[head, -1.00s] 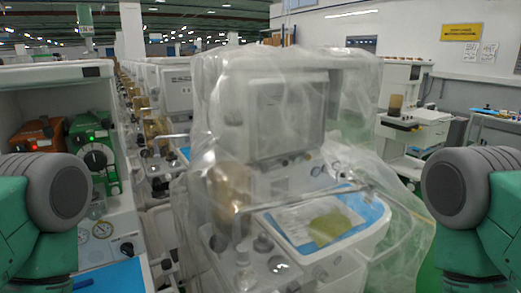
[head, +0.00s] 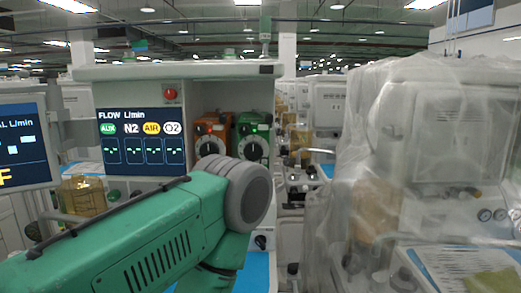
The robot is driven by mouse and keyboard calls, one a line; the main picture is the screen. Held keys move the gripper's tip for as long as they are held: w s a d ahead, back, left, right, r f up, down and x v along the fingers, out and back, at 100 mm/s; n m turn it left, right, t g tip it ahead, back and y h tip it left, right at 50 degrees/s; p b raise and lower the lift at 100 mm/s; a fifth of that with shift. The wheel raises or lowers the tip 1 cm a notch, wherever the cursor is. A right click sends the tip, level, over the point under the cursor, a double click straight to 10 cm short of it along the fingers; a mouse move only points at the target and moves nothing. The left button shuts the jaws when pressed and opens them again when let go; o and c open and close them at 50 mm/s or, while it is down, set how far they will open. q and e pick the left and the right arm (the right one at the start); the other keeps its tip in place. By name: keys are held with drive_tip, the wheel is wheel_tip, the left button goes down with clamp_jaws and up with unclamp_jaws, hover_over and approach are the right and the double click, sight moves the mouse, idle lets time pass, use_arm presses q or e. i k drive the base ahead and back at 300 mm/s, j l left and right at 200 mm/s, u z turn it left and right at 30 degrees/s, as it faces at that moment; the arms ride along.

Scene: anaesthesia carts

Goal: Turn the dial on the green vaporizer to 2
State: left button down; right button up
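The green vaporizer (head: 264,131) stands in the open bay of the anaesthesia cart, at the right end of that bay. Its round black dial (head: 254,149) faces me, with a pale rim; the number it is set to is too small to read. My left arm reaches in from the left in front of the cart, and its grey joint comes close below the vaporizers in the picture. Neither of my grippers is in view, and my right arm is out of view too.
An orange vaporizer (head: 209,131) sits directly left of the green one. A flow screen (head: 141,136) and a red knob (head: 170,95) are on the same cart. A blue work surface (head: 256,272) lies below. A plastic-covered machine (head: 345,190) stands at the right, with a narrow gap between.

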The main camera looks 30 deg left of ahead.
sight(253, 151)
drive_tip(key=k+u, duration=0.1)
drive_tip(key=u, duration=0.6)
drive_tip(key=k+u, duration=0.15)
drive_tip(key=u, duration=0.2)
